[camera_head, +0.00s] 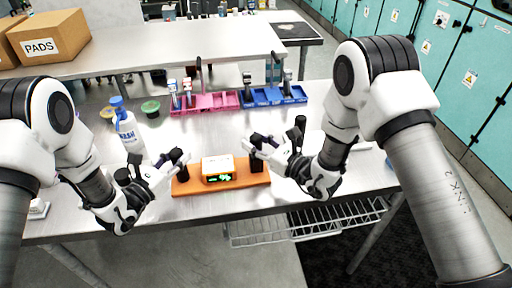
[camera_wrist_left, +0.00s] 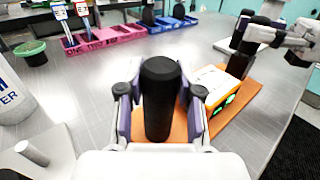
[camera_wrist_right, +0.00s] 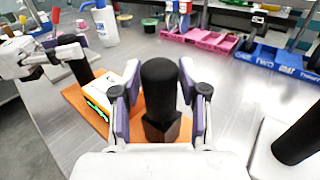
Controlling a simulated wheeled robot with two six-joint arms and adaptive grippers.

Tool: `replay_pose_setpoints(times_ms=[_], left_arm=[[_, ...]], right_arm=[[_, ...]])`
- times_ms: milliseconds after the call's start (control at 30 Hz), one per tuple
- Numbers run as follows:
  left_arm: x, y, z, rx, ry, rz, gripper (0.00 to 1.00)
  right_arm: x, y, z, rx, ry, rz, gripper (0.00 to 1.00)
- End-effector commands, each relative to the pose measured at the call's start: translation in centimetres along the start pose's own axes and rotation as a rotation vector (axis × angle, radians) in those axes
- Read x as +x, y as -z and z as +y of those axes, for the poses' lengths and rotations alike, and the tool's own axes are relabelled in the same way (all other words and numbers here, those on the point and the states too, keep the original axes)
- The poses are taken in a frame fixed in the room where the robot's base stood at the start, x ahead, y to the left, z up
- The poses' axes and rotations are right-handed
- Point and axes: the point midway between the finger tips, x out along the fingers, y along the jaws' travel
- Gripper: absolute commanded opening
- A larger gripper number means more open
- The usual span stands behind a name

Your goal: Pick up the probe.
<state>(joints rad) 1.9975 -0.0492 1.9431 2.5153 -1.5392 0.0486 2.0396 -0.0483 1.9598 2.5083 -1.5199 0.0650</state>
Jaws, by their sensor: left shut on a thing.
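An orange board (camera_head: 225,188) on the metal table bears a small white device (camera_head: 217,168) with a green-lit display. A black upright cylinder stands at each end of the board; I cannot tell which is the probe. My left gripper (camera_head: 182,160) is shut on the left black cylinder (camera_wrist_left: 160,92), which is upright between its purple-lined fingers. My right gripper (camera_head: 255,146) has its fingers apart on either side of the right black cylinder (camera_wrist_right: 158,88), with a gap showing at the left finger. The cylinders' lower parts show in the head view, their tops partly hidden.
Pink bins (camera_head: 205,104) and blue bins (camera_head: 272,97) stand behind. A wash bottle (camera_head: 128,130) and a green cup (camera_head: 150,108) are at left. A dark cylinder (camera_head: 300,126) stands right of the right gripper. The table's front edge is close to the board.

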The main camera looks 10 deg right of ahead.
Motion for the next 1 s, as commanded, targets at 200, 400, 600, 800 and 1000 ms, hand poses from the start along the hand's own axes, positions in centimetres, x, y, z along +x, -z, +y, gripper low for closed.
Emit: replay_pose_setpoints(times_ms=[200, 400, 600, 800, 1000], left_arm=[[0.0, 0.0, 0.0, 0.0, 0.001, 0.001, 0.0], [0.0, 0.0, 0.0, 0.0, 0.001, 0.001, 0.0], [0.0, 0.0, 0.0, 0.0, 0.0, 0.001, 0.0], [0.0, 0.0, 0.0, 0.0, 0.0, 0.001, 0.0], [0.0, 0.0, 0.0, 0.0, 0.001, 0.001, 0.0]], right_arm=[[0.0, 0.0, 0.0, 0.0, 0.0, 0.0, 0.0], [0.0, -0.2, 0.0, -0.001, 0.0, -0.001, 0.0], [0.0, -3.3, 0.0, -0.005, 0.0, -0.003, 0.0], [0.0, -8.1, 0.0, -0.004, 0.0, -0.003, 0.0], [-0.1, -10.0, 0.0, -0.001, 0.0, 0.0, 0.0]])
